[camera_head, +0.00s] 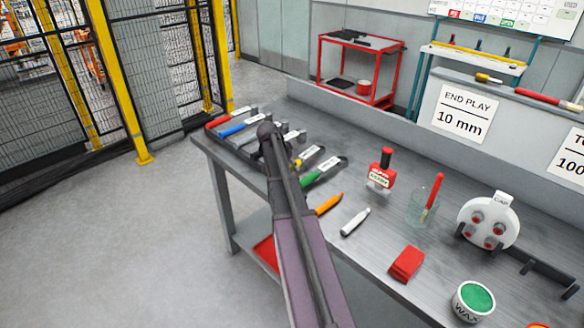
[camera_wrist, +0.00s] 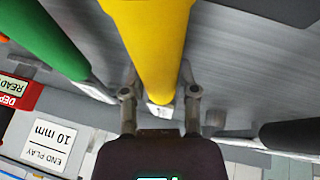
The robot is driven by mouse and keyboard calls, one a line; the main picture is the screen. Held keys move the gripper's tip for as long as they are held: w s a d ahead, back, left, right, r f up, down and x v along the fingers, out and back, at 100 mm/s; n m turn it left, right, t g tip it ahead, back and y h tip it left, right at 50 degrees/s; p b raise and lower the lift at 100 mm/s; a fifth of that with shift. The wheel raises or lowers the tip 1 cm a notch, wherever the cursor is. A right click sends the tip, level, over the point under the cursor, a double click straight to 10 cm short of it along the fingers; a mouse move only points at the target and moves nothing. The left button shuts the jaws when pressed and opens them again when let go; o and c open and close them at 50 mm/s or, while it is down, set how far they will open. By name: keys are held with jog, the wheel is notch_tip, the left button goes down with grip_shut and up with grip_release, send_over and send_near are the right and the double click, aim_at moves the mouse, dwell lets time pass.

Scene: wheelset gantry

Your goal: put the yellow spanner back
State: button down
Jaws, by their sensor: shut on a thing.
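The yellow spanner (camera_wrist: 155,40) runs down the middle of the wrist view, its thick yellow handle near the camera. My gripper (camera_wrist: 160,95) is shut on it, one finger on each side of its narrower end. In the head view a yellow part of the spanner (camera_head: 298,165) shows just right of my arm, in the row of coloured spanners on the bench. My arm hides my gripper and part of the row there. I cannot tell whether the spanner rests in its place or is slightly raised.
A green spanner (camera_head: 312,177) lies close beside the yellow one; its handle also shows in the wrist view (camera_wrist: 45,35). Blue (camera_head: 233,130) and red (camera_head: 216,122) spanners lie farther left.

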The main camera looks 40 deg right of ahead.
jog(key=shift+c, duration=1.5)
grip_release()
jog(key=shift+r, duration=0.1)
notch_tip(320, 180, up, 9)
jog(key=p, duration=0.9)
jog(key=shift+f, duration=0.2)
jog(key=s+a+n+y, duration=0.1)
jog(key=s+a+n, duration=0.4)
jog(key=a, duration=0.9)
jog(key=s+a+f+n+t+y, duration=0.1)
jog(key=s+a+n, duration=0.4)
jog(key=a, duration=0.9)
jog(key=s+a+f+n+t+y, duration=0.1)
jog(key=s+a+n+y, duration=0.2)
jog(key=a, duration=1.2)
jog(key=shift+s+n, duration=1.1)
jog(key=shift+s, duration=0.05)
